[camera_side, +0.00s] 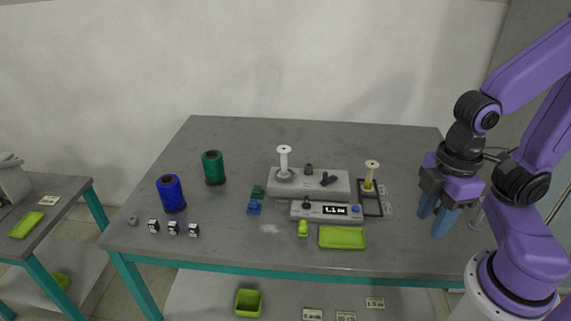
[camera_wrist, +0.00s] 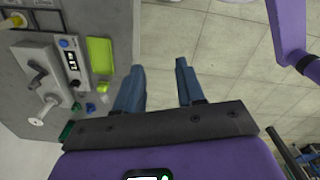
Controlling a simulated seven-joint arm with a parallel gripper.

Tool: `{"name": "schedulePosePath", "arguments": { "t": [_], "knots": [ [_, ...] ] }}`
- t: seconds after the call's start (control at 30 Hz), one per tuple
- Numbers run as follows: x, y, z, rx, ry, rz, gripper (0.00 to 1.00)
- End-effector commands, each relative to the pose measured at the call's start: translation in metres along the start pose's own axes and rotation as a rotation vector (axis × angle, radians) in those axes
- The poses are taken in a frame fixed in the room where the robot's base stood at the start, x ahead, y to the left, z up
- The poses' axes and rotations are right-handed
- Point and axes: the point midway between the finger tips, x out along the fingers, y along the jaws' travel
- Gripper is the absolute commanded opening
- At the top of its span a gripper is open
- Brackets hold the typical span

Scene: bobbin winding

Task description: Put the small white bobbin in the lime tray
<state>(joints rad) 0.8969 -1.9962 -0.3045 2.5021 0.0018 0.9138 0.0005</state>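A white bobbin (camera_side: 284,160) stands upright on the grey winding machine (camera_side: 338,181); it also shows in the wrist view (camera_wrist: 37,121). A second pale bobbin (camera_side: 371,172) stands on a black frame to the right, with yellow-green at its foot. I cannot tell which of them the task calls small. The lime tray (camera_side: 342,237) lies flat and empty near the table's front edge; the wrist view shows it too (camera_wrist: 100,50). My gripper (camera_side: 432,226) is open and empty, right of the tray and apart from it. In the wrist view its blue fingers (camera_wrist: 160,64) have bare floor between them.
Blue (camera_side: 171,194) and green (camera_side: 213,168) thread cones stand at the left. Several small black-and-white blocks (camera_side: 172,228) lie in front. A display unit (camera_side: 326,211) sits behind the tray. Another lime tray (camera_side: 27,225) is on the left table. A lime bin (camera_side: 249,303) is on the lower shelf.

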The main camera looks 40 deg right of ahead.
Motion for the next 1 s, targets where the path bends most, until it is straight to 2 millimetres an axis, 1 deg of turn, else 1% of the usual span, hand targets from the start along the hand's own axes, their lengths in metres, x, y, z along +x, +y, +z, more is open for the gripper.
{"name": "schedulePosePath", "arguments": {
  "t": [0.3,0.33,0.37,0.4,0.47,0.57,0.67,0.8,0.87,1.0],
  "knots": [
    [0.000,0.000,0.000,0.000,0.000,0.000,0.38],
    [0.000,0.000,0.000,0.000,0.000,0.000,0.42],
    [0.000,0.000,0.000,0.001,0.000,0.000,0.51],
    [0.000,0.001,-0.001,0.004,0.000,0.000,0.64],
    [-0.002,0.003,-0.006,0.020,0.000,0.000,0.64],
    [-0.006,0.011,-0.022,0.080,-0.001,0.001,0.64],
    [-0.012,0.029,-0.050,0.187,-0.004,0.003,0.64],
    [-0.019,0.061,-0.092,0.363,-0.007,0.006,0.64],
    [-0.022,0.076,-0.110,0.438,-0.007,0.008,0.64],
    [-0.025,0.116,-0.145,0.614,-0.010,0.011,0.64]
  ]
}}
